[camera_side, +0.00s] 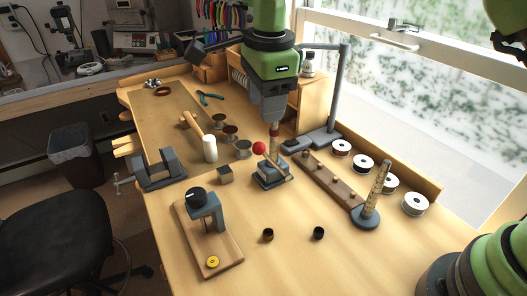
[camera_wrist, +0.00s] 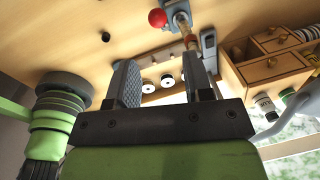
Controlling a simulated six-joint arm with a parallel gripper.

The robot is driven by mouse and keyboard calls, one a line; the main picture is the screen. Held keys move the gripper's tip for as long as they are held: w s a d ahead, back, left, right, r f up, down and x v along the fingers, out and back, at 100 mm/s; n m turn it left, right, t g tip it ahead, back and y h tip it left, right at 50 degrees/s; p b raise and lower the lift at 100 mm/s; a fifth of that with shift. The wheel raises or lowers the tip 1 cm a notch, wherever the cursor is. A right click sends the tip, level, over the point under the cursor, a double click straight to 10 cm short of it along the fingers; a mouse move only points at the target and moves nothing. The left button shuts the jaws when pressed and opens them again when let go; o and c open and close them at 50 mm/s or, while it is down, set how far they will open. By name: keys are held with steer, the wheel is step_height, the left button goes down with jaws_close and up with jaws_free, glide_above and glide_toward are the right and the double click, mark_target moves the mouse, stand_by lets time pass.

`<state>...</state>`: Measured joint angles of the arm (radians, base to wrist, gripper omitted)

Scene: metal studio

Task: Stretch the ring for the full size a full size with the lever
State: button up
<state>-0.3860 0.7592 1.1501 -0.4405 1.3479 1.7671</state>
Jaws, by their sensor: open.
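The ring stretcher (camera_side: 270,178) stands mid-bench, a small grey block with an upright tapered post (camera_side: 274,146). Its lever ends in a red ball (camera_side: 259,148), left of the post. The red ball also shows in the wrist view (camera_wrist: 157,18). A copper-coloured band (camera_side: 274,130) sits near the post's top; I cannot tell for sure whether it is the ring. My gripper (camera_side: 271,118) hangs pointing down just above the post. In the wrist view my gripper (camera_wrist: 158,62) has its two fingers wide apart with nothing between them.
A graduated mandrel (camera_side: 375,192) stands on a round base at right, beside a wooden peg strip (camera_side: 332,181) and several white spools (camera_side: 415,204). A vise (camera_side: 160,170), mallet (camera_side: 209,148) and clamp board (camera_side: 208,230) lie left. Two small dark cups (camera_side: 318,233) stand in front.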

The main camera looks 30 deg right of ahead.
mark_target(263, 153)
steer(key=f, duration=0.8)
steer(key=w+f, duration=0.1)
steer(key=f, duration=0.2)
steer(key=shift+d+f, duration=0.15)
steer(key=shift+f, duration=0.25)
jaws_close()
